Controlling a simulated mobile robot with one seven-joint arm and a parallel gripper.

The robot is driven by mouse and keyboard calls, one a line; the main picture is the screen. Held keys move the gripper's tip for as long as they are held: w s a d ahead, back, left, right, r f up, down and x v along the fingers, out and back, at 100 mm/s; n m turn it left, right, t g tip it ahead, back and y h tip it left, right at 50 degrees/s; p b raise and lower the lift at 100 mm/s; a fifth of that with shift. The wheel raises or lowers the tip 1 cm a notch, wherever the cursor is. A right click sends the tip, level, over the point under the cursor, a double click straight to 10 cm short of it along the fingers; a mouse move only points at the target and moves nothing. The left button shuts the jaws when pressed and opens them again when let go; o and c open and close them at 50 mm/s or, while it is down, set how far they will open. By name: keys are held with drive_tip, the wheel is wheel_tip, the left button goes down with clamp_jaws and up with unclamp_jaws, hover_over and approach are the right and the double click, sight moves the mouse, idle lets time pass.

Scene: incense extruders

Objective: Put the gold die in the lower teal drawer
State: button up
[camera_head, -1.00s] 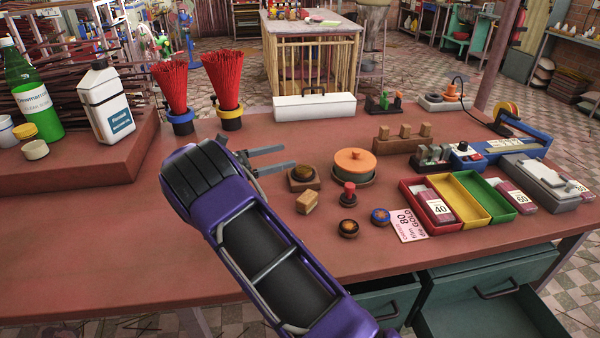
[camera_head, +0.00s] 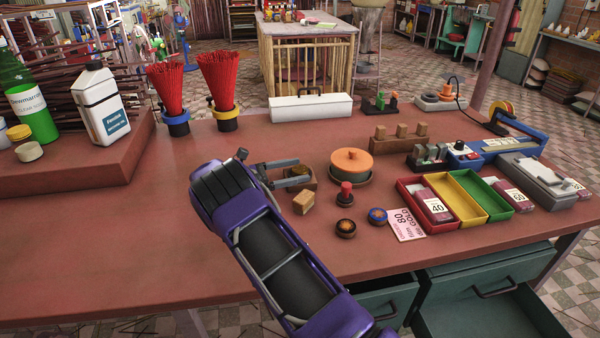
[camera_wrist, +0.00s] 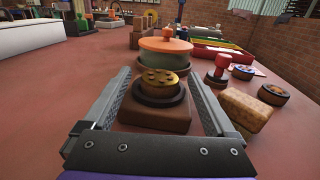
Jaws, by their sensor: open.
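The gold die (camera_wrist: 158,82), a round gold disc with small holes, sits in a dark ring on a brown wooden block (camera_wrist: 155,117). In the head view the die (camera_head: 301,171) is partly hidden by my gripper (camera_head: 304,171). My gripper is open and empty. In the wrist view its fingers lie either side of the block, with the die between them; contact cannot be told. Below the table's right front, a teal drawer (camera_head: 490,318) stands open, its visible interior empty, under a teal front with a handle (camera_head: 495,290).
A lidded orange-and-green pot (camera_head: 353,162) stands just beyond the die. A wooden block (camera_head: 303,202), a red-knobbed stamp (camera_head: 346,193) and two dark discs (camera_head: 345,228) lie nearby. Red, yellow and green trays (camera_head: 455,200) are at right. The table's left front is clear.

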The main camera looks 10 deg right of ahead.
sight(309, 171)
drive_tip(key=d, duration=0.4)
drive_tip(key=shift+w+d, duration=0.3)
clamp_jaws()
